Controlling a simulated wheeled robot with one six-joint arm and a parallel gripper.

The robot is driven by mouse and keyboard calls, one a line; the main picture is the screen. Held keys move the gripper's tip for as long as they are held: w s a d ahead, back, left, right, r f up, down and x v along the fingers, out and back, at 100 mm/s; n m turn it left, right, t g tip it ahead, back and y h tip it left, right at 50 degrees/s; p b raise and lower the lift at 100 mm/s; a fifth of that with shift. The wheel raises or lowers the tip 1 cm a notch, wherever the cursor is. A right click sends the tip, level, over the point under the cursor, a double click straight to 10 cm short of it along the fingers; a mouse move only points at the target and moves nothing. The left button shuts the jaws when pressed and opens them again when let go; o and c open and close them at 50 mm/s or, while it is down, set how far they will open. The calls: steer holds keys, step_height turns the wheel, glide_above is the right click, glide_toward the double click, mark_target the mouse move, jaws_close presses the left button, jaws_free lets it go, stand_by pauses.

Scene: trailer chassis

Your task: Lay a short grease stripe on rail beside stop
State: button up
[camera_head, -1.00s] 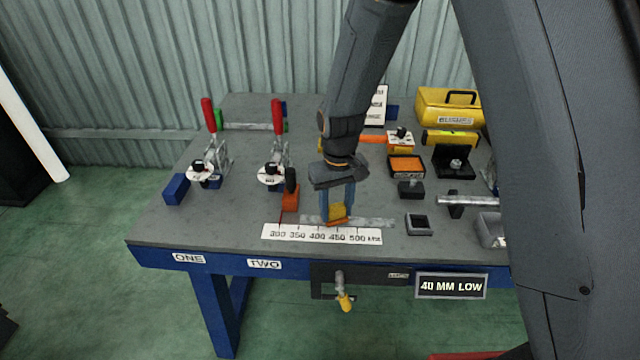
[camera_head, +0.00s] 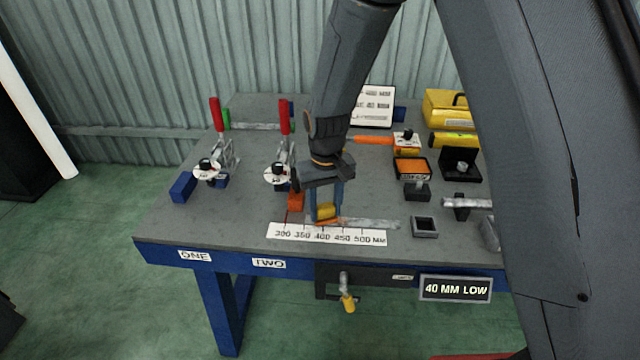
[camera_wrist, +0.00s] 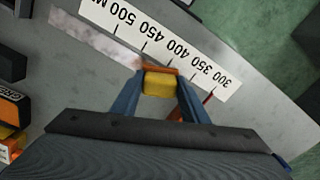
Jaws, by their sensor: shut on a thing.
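My gripper (camera_head: 325,212) is shut on a yellow block (camera_head: 326,212) with an orange lower edge. In the wrist view the yellow block (camera_wrist: 159,84) sits between the blue fingers, its orange edge (camera_wrist: 156,68) toward the scale. The pale metal rail (camera_head: 372,224) lies behind the white millimetre scale (camera_head: 327,235). The block is low over the rail's left part, near the 400 mark; I cannot tell whether it touches. An orange block (camera_head: 296,201), perhaps the stop, stands just left of my gripper, partly hidden. No grease stripe can be made out clearly.
Two red-handled clamps (camera_head: 217,118) (camera_head: 285,118) stand at left. An orange tray (camera_head: 412,167), a dark square holder (camera_head: 424,227) and a yellow case (camera_head: 446,109) are at right. A "40 MM LOW" sign (camera_head: 455,289) hangs on the front edge. The table's front left is clear.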

mark_target(323, 206)
steer(key=shift+a+r, duration=0.1)
steer(key=shift+a, duration=0.3)
steer(key=shift+r+p, duration=2.65)
steer(key=shift+r, duration=1.1)
steer(key=shift+d, duration=0.1)
